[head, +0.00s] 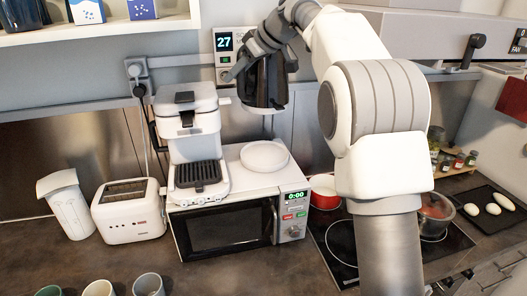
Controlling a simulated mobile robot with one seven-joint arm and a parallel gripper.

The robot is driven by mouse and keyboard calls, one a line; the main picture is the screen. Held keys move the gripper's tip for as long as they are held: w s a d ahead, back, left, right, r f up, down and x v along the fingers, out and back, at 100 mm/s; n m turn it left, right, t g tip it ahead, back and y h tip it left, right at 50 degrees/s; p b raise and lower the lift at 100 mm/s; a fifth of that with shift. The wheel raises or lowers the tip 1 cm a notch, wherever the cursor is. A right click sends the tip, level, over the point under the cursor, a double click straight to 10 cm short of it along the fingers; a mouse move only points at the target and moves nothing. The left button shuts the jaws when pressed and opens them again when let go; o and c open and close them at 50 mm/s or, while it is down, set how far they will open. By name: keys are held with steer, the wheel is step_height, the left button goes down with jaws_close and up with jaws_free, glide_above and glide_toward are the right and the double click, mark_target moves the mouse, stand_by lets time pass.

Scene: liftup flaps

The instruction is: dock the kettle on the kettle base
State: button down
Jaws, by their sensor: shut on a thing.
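My gripper (249,56) is shut on the dark kettle (266,84) and holds it in the air near the back wall. The kettle looks roughly upright, with a pale bottom edge. A round white disc, which looks like the kettle base (264,156), lies on top of the white microwave (254,181). The kettle appears above the base in the picture, with a visible gap between them. How far it is in depth from the base is hard to tell. The gripper's fingers partly cover the kettle's upper left side.
A white coffee machine (190,140) stands close left of the base. A toaster (128,209) and a white jug (66,204) are farther left. A red pot (324,192) and a lidded pot (434,214) sit on the hob at right. A shelf (95,32) overhangs the upper left.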

step_height(320, 180, down, 17)
steer(key=shift+f, duration=0.2)
steer(key=c, duration=1.1)
jaws_free()
steer(key=shift+a+f, duration=0.1)
steer(key=shift+f, duration=0.1)
steer(key=o, duration=0.4)
steer(key=shift+s+r, duration=0.1)
